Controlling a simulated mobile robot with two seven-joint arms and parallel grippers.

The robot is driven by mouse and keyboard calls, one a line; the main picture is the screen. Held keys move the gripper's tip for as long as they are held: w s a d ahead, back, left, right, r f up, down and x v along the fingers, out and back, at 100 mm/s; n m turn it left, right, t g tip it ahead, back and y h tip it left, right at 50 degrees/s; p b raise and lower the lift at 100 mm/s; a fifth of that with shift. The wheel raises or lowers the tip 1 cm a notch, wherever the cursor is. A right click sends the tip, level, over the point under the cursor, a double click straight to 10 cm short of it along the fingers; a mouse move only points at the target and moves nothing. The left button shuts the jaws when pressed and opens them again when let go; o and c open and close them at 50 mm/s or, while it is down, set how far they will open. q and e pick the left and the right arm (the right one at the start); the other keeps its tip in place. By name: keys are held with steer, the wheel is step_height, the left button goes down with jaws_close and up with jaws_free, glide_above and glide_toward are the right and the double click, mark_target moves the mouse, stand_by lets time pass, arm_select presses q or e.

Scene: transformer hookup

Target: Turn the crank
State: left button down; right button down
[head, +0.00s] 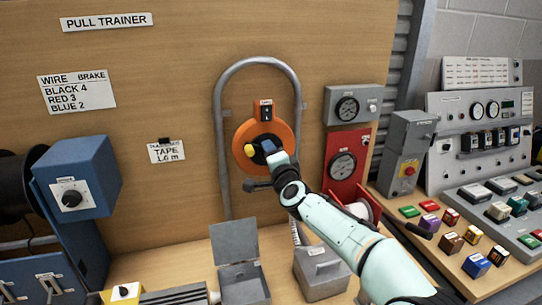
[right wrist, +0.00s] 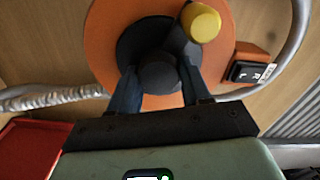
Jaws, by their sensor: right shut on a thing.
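The crank unit is an orange disc (head: 240,137) on the wooden board, framed by a bent grey pipe. It also shows in the right wrist view (right wrist: 108,25). A yellow knob (head: 249,149) sits on the disc's left in the head view and at the upper right in the right wrist view (right wrist: 200,22). A dark arm links it to a dark round piece (right wrist: 160,72) at the centre. My right gripper (right wrist: 160,88) has its fingers on both sides of this dark round piece and is shut on it. In the head view the right gripper (head: 271,152) covers part of the disc.
A small switch box (head: 265,111) sits just above the disc. A red gauge box (head: 346,160) stands close to the right of my arm. An open grey box (head: 240,282) and another grey box (head: 320,270) stand below. A button console (head: 500,210) is at the right.

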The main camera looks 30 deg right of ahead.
steer(key=shift+d+r, duration=0.15)
steer(key=shift+r, duration=0.25)
steer(key=c, duration=0.8)
jaws_free()
steer(key=shift+o, duration=1.4)
steer(key=shift+f, duration=0.2)
steer(key=b+v, duration=0.2)
steer(key=v, duration=1.1)
steer(key=shift+s, duration=0.15)
